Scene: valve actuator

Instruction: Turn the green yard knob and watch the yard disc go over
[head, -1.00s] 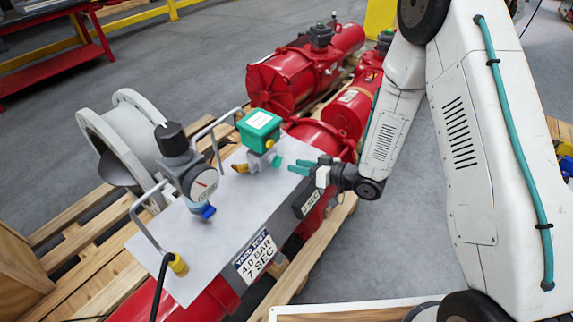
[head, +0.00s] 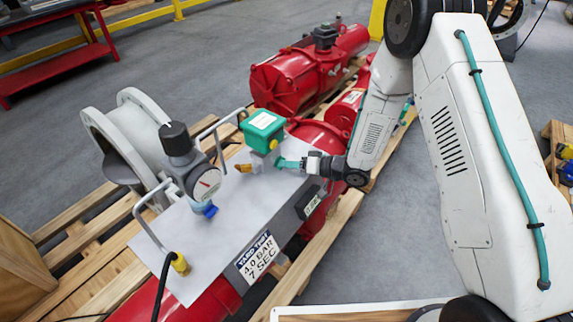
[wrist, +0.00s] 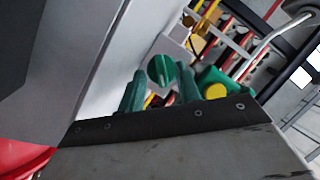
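The green knob (wrist: 162,70) shows in the wrist view as a round face with a raised grip bar. It lies between or just beyond the tips of my gripper's two teal fingers (wrist: 161,82); contact is not clear. The fingers stand apart, with a gap on each side of the knob. In the head view my gripper (head: 284,163) reaches in from the right, low beside the green box (head: 262,128), and the knob blends with the fingertips. A yellow disc (wrist: 216,91) shows on the green box in the wrist view; its marking is unreadable.
The grey panel (head: 225,235) carries a gauge with a black-topped regulator (head: 190,165), wire handles and a yellow fitting (head: 180,264). A label reads 4.0 bar, 7 sec. Red actuators (head: 310,70) lie behind on wooden pallets. Grey floor is open to the right.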

